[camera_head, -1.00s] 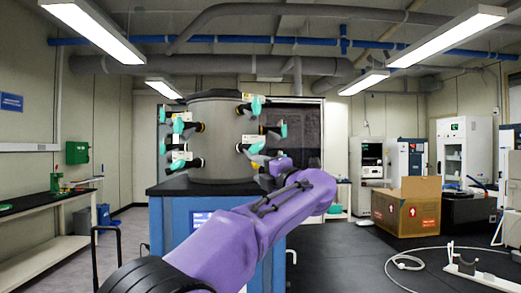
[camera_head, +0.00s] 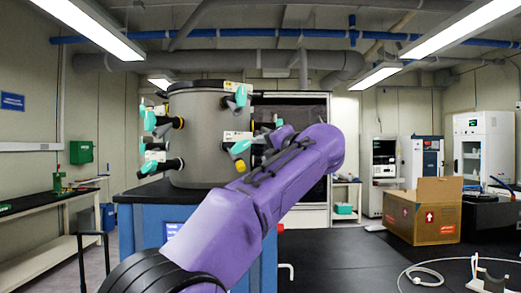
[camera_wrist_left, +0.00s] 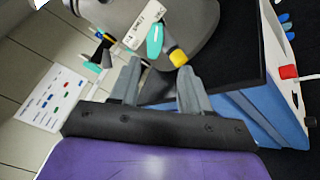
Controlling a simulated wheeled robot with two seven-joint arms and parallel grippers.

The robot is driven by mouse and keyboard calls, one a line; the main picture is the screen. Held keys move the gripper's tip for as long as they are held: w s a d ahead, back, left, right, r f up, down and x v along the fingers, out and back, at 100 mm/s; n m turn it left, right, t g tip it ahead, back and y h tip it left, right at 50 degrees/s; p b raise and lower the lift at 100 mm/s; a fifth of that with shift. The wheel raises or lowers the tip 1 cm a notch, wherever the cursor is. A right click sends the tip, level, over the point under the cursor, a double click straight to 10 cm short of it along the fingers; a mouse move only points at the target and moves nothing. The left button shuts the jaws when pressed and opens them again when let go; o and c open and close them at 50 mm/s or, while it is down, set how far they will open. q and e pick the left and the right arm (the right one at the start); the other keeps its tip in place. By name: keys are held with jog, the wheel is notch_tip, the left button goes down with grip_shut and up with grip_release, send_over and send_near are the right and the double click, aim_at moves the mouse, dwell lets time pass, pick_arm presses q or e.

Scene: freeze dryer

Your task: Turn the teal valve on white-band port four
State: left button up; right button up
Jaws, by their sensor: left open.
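The grey drum (camera_head: 205,135) carries several side ports with teal valves. In the head view, an upper teal valve (camera_head: 241,96) and a lower teal valve (camera_head: 240,147) are on its right side, each beside a pale label. My left gripper (camera_wrist_left: 159,66) is open and empty in the left wrist view. Just beyond its fingertips are a teal valve (camera_wrist_left: 155,41), a white label (camera_wrist_left: 145,24) and a yellow-ended port (camera_wrist_left: 178,56). The label's writing is too small to read, so I cannot tell which port is four. In the head view my forearm hides the fingers. My right gripper is not in view.
The drum stands on a blue cabinet (camera_head: 140,225) with a dark top. A cardboard box (camera_head: 422,210) and a white hose (camera_head: 420,273) are at the right. A side bench (camera_head: 40,205) is at the left. The left wrist view shows a white sheet with coloured marks (camera_wrist_left: 52,98).

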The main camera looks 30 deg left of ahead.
aim_at(242, 146)
pick_arm(q)
jog(key=p+x, duration=0.2)
jog(key=x, duration=0.3)
jog(key=p+x, duration=0.2)
jog(key=x, duration=0.3)
jog(key=shift+s+a+r, duration=0.1)
jog(key=shift+r, duration=0.15)
jog(key=shift+s+a+r, duration=0.1)
jog(key=shift+s, duration=0.25)
grip_shut()
